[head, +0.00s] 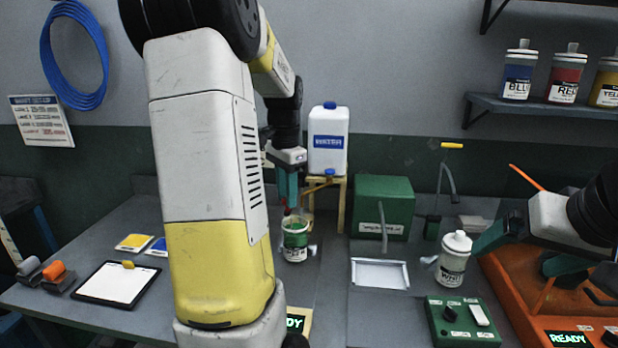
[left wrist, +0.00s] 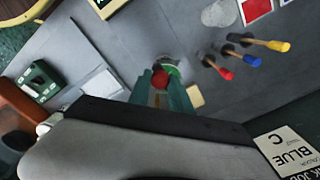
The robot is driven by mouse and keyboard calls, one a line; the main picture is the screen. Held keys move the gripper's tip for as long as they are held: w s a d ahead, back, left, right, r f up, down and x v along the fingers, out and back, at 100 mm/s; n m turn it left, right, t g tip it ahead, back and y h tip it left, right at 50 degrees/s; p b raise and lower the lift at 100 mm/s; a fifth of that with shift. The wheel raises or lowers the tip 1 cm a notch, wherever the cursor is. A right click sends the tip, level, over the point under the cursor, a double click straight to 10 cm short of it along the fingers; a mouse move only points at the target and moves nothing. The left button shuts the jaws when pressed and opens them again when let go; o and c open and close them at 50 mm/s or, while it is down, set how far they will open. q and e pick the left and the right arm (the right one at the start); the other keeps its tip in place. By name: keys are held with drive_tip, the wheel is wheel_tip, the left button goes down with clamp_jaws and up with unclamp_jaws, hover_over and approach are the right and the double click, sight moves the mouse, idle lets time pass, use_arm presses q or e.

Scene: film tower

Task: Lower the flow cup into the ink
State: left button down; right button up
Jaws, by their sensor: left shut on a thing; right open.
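My left gripper (head: 288,198) points down just above a white ink can (head: 295,245) with a green band or green ink at its top. It is shut on a small red-topped thing, likely the flow cup (head: 287,212). In the left wrist view the red part (left wrist: 160,78) shows between the teal fingertips (left wrist: 162,90), with green (left wrist: 172,67) just beyond it. The cup's lower part is hidden, so I cannot tell whether it touches the ink. My right gripper (head: 520,250) is open and empty at the right, near a white bottle (head: 453,260).
A green box (head: 384,205) and a white jug (head: 328,140) on a wooden stand are behind the can. A white tray (head: 380,274) and a green control box (head: 462,322) lie to its right. An orange machine (head: 500,290) stands at right, a clipboard (head: 115,285) at left.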

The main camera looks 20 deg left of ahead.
use_arm(q)
drive_tip(key=shift+f, duration=0.3)
drive_tip(key=c, duration=1.2)
unclamp_jaws()
drive_tip(key=shift+r, duration=0.15)
wheel_tip(320, 180, up, 8)
drive_tip(key=shift+f, duration=0.15)
